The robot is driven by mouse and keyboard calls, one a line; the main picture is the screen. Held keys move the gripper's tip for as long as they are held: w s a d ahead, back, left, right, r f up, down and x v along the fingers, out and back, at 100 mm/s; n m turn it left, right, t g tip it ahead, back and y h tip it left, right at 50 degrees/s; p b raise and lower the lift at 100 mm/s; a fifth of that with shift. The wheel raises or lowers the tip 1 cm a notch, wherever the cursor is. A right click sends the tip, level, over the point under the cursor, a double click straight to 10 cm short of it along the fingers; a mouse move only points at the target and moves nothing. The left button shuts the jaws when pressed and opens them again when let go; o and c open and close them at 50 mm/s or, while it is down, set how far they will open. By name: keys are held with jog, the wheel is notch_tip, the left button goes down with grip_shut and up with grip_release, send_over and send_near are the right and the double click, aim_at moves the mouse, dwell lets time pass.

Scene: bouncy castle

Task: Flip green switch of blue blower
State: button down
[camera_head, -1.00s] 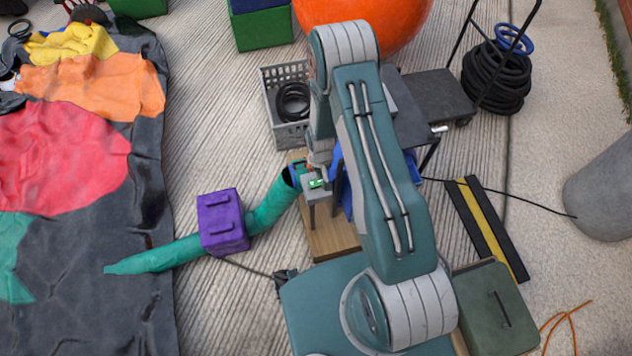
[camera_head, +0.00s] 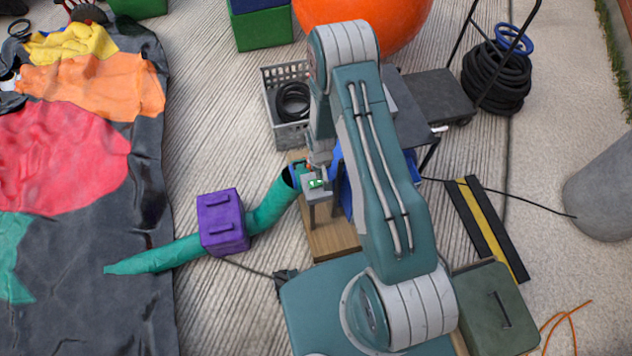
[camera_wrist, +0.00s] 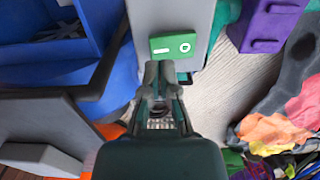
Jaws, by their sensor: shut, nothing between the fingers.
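The blue blower (camera_wrist: 55,50) fills the left of the wrist view. In the head view most of it is hidden behind my arm, with blue parts (camera_head: 345,195) showing beside it. The green switch (camera_wrist: 173,45), with white bar and circle marks, sits on a grey box (camera_wrist: 170,18); its green also shows in the head view (camera_head: 316,184). My gripper (camera_wrist: 161,67) is shut and empty, its fingertips at the lower edge of the switch in the wrist view. I cannot tell whether they touch it. The head view shows little of the gripper.
A green duct (camera_head: 268,208) runs left from the blower, with a purple weight (camera_head: 221,222) over it. A wooden board (camera_head: 332,240) lies below the blower. A grey crate (camera_head: 270,92) and a dark cart (camera_head: 435,95) stand behind. The deflated castle (camera_head: 85,270) lies at left.

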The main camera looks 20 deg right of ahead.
aim_at(320, 180)
jog(key=shift+f, duration=1.4)
dwell(1.0)
jog(key=shift+r, duration=3.55)
jog(key=shift+r, duration=0.1)
